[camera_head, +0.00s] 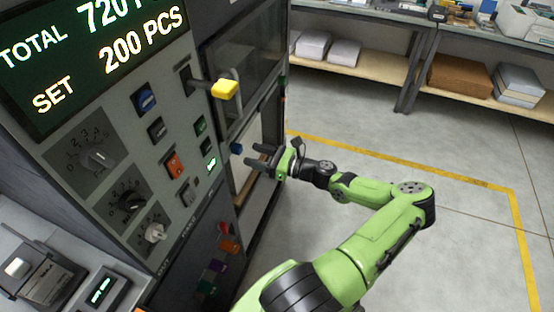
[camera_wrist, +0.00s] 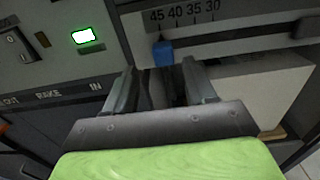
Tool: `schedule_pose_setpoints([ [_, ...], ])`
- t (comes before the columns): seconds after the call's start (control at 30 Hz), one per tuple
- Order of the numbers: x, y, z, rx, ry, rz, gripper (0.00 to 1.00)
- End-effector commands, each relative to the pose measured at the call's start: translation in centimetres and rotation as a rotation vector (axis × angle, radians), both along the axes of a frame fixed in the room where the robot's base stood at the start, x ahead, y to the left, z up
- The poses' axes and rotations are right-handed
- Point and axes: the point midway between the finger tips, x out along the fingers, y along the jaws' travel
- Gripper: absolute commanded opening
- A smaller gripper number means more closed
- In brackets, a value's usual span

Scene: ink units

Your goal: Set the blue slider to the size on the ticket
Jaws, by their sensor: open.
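The blue slider (camera_wrist: 163,53) sits under a scale (camera_wrist: 185,15) marked 45, 40, 35, 30 from left to right. It stands near the 45 end; the exact mark is hard to read. In the head view the slider (camera_head: 236,148) is a small blue knob on the machine front. My gripper (camera_head: 259,155) is a short way to the right of it, fingers pointing at it. In the wrist view my gripper (camera_wrist: 163,82) is open, with nothing between the fingers, and the slider lies just beyond the fingertips. I cannot make out a ticket with a size.
The control panel (camera_head: 125,140) has dials, switches and a display (camera_head: 95,60) reading SET 200 PCS. A yellow-ended handle (camera_head: 224,89) juts out above the slider. A pale stack (camera_wrist: 262,95) lies below the scale. Open floor (camera_head: 400,140) lies to the right.

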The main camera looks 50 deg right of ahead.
Motion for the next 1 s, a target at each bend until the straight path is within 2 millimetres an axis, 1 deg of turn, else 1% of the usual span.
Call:
schedule_pose_setpoints([
  [0.03, -1.5, -0.7, 0.1, 0.0, 0.001, -0.005, 0.55],
  [0.2, -6.0, -2.2, 0.0, -0.001, 0.002, -0.003, 0.55],
  [0.3, -8.0, -2.9, 0.0, -0.001, 0.001, -0.001, 0.55],
  [0.4, -9.2, -3.3, 0.0, 0.0, 0.0, 0.001, 0.55],
  [0.53, -9.8, -3.4, 0.0, 0.001, -0.001, 0.004, 0.55],
  [1.0, -9.7, -3.4, 0.0, 0.001, -0.001, 0.004, 0.55],
])
